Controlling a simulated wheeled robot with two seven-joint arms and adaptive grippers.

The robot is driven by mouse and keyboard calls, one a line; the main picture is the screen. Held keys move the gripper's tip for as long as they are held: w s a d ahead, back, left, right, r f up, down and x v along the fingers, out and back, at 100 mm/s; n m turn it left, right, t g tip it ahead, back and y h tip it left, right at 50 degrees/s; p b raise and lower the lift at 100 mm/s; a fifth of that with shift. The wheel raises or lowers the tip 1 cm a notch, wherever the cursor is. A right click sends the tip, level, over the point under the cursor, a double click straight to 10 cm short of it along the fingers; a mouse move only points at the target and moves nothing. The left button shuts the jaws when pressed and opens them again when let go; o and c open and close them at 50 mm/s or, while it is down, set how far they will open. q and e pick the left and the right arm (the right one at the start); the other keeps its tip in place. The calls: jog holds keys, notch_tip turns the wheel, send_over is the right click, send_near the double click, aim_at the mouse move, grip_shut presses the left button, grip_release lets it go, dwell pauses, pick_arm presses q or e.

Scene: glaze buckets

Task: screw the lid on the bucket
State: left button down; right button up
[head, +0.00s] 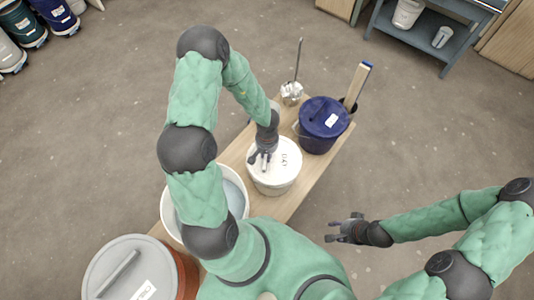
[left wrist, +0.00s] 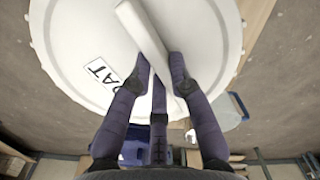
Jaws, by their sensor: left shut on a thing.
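A white lid (head: 290,165) with a dark-lettered label sits on top of a white bucket (head: 275,190) on a narrow wooden bench. The left wrist view shows the round lid (left wrist: 75,35) close up, with a raised white handle bar (left wrist: 143,30) across it. My left gripper (head: 259,160) comes down on the lid from above, and its fingers (left wrist: 160,78) are shut on the handle bar. The lid hides the bucket's rim and any thread, so how tightly it sits cannot be told. My right gripper (head: 337,229) is open and empty, off the bench's right side.
A dark blue lidded bucket (head: 321,135) stands behind the white one, beside a metal whisk (head: 291,92) and an upright wooden stick (head: 357,83). An open white tub (head: 235,190) and a grey-lidded brown bucket (head: 125,260) stand nearer.

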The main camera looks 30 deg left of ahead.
pick_arm(q)
jog(key=shift+f+p, duration=0.1)
jog(key=shift+p, duration=0.35)
dwell(0.5)
jog(key=c, duration=1.1)
grip_release()
jog(key=o, duration=0.5)
jog(key=shift+r+p, duration=3.5)
jog(key=shift+p, duration=1.7)
